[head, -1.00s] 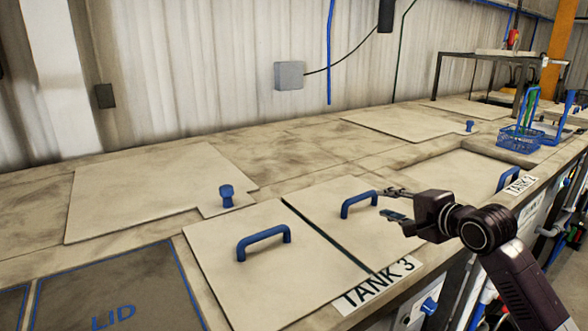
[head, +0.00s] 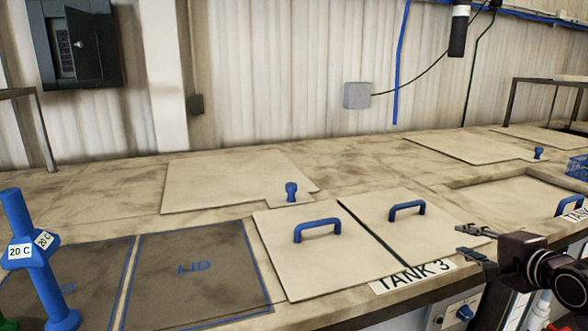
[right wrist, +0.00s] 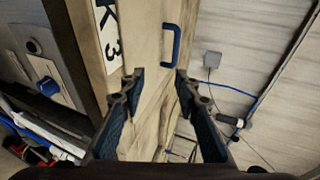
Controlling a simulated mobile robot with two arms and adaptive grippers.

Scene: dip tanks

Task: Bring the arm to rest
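My right gripper (head: 468,244) is at the right of the head view, over the front edge of the bench by tank 3. Its fingers are apart with nothing between them. The right wrist view also shows the open fingers (right wrist: 157,85), with a blue handle (right wrist: 171,46) beyond them. In the head view two pale lid panels (head: 285,267) with blue handles (head: 318,230) lie flat side by side behind the TANK 3 label (head: 414,276). The gripper is apart from the nearer handle (head: 407,210). My left gripper is not in view.
A blue post (head: 38,262) marked 20 C stands at the left. A dark area marked LID (head: 197,269) is empty. A blue knob (head: 291,192) stands on a flat panel behind. An open tank recess (head: 510,196) and part of a blue basket (head: 577,167) are at the right.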

